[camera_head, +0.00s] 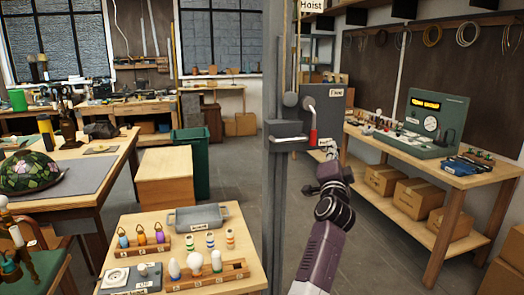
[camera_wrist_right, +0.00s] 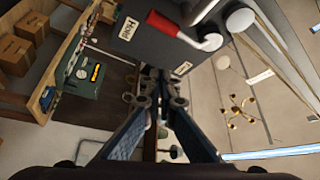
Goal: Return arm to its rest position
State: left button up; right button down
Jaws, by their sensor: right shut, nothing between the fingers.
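My right arm (camera_head: 327,215) reaches up from the bottom of the head view toward the grey hoist box on the post. My right gripper (camera_head: 328,152) is just below and right of the crank's red grip (camera_head: 313,137). In the right wrist view, the fingers of this gripper (camera_wrist_right: 158,92) are together with nothing between them. The red grip also shows there (camera_wrist_right: 176,28), above the fingertips and apart from them. My left gripper is in neither view.
The grey hoist box (camera_head: 326,108) is on a tall grey post (camera_head: 277,200) left of my right arm. A small table (camera_head: 255,283) with bulbs and trays stands at the front. A workbench (camera_head: 455,180) with a green test unit (camera_head: 428,125) stands at right.

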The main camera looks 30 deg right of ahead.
jog(key=s+a+f+n+g+y, duration=0.1)
jog(key=s+a+f+n+y, duration=0.3)
jog(key=a+f, duration=0.5)
jog(key=s+a+f+n+g+y, duration=0.1)
jog(key=a+f+n+y, duration=0.3)
jog(key=a+f+n, duration=0.45)
jog(key=s+a+f+n+g+y, duration=0.1)
jog(key=s+a+f+n+y, duration=0.25)
jog(key=a+f, duration=0.55)
jog(key=s+a+f+n+g+y, duration=0.1)
jog(key=s+a+f+n+g, duration=0.15)
jog(key=s+a+f, duration=0.5)
jog(key=s+a+f+n+g+y, duration=0.15)
jog(key=s+f+g, duration=0.3)
jog(key=s, duration=0.65)
jog(key=s+a+f+n+g+y, duration=0.1)
jog(key=s+a+f+n+g, duration=0.15)
jog(key=s+a+f, duration=0.4)
jog(key=s+d+f, duration=0.1)
jog(key=s+f, duration=0.2)
jog(key=f, duration=1.1)
jog(key=s+d+f, duration=0.1)
jog(key=s+f, duration=0.1)
jog(key=f, duration=1.2)
jog(key=s+d+f+n+g, duration=0.1)
jog(key=s+d+f+g, duration=0.1)
jog(key=s+f, duration=1.2)
jog(key=shift+s+d+h, duration=0.3)
jog(key=shift+s+d, duration=0.05)
jog(key=shift+s, duration=0.9)
